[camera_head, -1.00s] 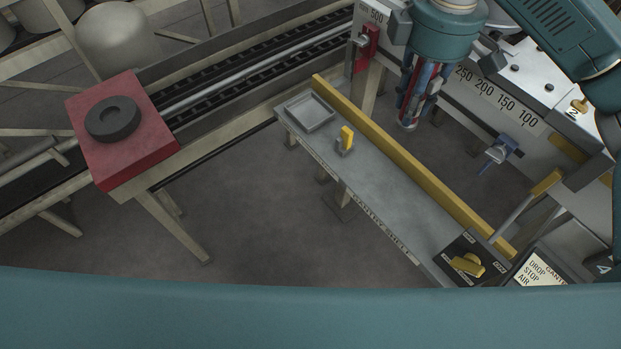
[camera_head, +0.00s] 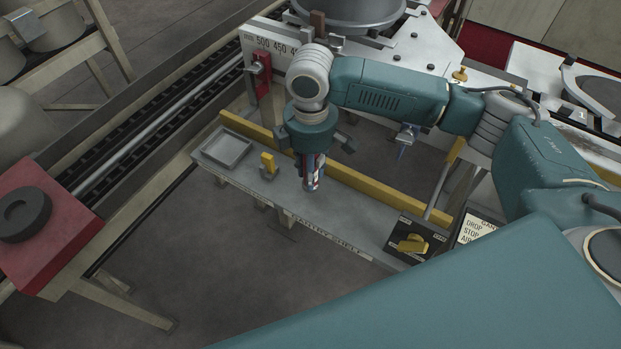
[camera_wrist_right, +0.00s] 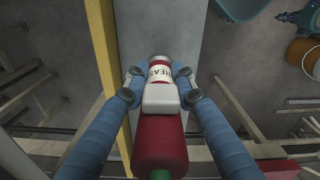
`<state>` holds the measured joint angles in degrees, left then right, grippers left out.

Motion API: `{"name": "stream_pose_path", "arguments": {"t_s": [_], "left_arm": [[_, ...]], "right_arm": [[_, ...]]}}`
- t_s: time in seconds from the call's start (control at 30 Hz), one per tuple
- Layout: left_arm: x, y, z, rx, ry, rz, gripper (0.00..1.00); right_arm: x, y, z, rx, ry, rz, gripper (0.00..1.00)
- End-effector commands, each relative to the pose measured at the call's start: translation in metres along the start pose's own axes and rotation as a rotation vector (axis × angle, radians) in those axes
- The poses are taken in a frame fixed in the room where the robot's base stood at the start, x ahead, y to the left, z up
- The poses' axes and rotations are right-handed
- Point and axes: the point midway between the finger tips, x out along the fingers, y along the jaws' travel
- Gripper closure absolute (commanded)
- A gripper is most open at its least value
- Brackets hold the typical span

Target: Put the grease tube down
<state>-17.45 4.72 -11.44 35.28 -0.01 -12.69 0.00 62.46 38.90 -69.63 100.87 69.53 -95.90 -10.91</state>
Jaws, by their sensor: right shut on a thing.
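The grease tube (camera_wrist_right: 160,125) is red with a white label and a pale cap-like part, seen between my fingers in the right wrist view. My right gripper (camera_wrist_right: 158,85) is shut on it. In the head view the right gripper (camera_head: 308,168) points down with the tube (camera_head: 312,180) in front of the grey shelf (camera_head: 340,222). In the wrist view the shelf (camera_wrist_right: 148,28) lies beyond the tube's end; I cannot tell whether they touch. My left gripper is not in view.
A shallow grey tray (camera_head: 227,149) and a small yellow clip (camera_head: 268,162) are on the shelf's left part. A yellow rail (camera_head: 380,196) runs along its back. A yellow-knobbed switch box (camera_head: 413,243) is at its right end. Bare shelf lies between clip and switch.

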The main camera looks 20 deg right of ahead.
Motion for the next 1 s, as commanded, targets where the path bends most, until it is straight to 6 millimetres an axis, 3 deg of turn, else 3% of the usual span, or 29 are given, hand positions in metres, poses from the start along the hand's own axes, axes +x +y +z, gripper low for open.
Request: {"name": "stream_pose_path", "arguments": {"t_s": [0.2,0.6,0.63,0.7,1.0], "left_arm": [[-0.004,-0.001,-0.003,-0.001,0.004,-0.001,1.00],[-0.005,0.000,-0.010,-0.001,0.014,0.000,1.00],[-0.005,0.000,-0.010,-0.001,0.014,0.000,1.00],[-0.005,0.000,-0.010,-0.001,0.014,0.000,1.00],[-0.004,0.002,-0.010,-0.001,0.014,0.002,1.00]], "right_arm": [[0.031,-0.001,0.000,0.000,-0.002,-0.002,1.00],[0.036,-0.001,0.000,-0.001,0.000,-0.001,1.00],[0.037,-0.001,0.000,-0.001,-0.001,-0.001,0.73],[0.037,-0.001,0.000,-0.001,-0.001,-0.001,0.59],[0.036,-0.001,0.000,-0.001,-0.001,-0.001,0.56]]}}
